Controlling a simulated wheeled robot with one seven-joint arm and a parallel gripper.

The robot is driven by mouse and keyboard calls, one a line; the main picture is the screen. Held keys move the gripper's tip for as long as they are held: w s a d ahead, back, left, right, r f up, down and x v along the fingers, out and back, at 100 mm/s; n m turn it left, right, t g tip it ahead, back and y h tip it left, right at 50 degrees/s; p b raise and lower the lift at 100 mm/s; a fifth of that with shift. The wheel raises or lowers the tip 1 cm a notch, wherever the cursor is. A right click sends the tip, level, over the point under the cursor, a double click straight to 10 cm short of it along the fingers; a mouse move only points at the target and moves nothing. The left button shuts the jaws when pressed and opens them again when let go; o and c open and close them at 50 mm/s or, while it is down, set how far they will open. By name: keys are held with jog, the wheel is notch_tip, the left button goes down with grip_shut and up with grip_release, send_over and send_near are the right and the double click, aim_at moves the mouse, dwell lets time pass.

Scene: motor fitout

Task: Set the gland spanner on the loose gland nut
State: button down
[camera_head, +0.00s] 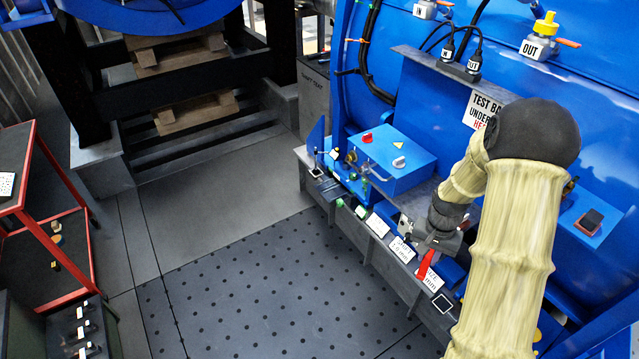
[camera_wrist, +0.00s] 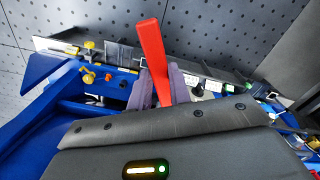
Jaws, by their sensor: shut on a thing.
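My gripper (camera_head: 436,243) is over the front ledge of the blue test bay, at the right of the head view. It is shut on a long red bar, which looks like the handle of the gland spanner (camera_head: 425,264). In the wrist view the red bar (camera_wrist: 153,50) stands out from between the two grey-purple fingers (camera_wrist: 162,84), tilted a little. The spanner's working end is hidden by the fingers. I cannot pick out the loose gland nut for certain; small yellow fittings (camera_wrist: 89,77) on a blue block show left of the fingers in the wrist view.
A blue box (camera_head: 392,160) with a red and a white knob stands on the bench behind the ledge. White label cards (camera_head: 402,249) line the ledge's front. A red-framed trolley (camera_head: 50,235) stands far left. The dotted floor mat (camera_head: 270,290) is clear.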

jog(key=w+a+f+n, duration=0.4)
jog(key=a+f, duration=0.2)
jog(key=a, duration=0.1)
jog(key=shift+a+f+n, duration=0.2)
jog(key=shift+n, duration=0.2)
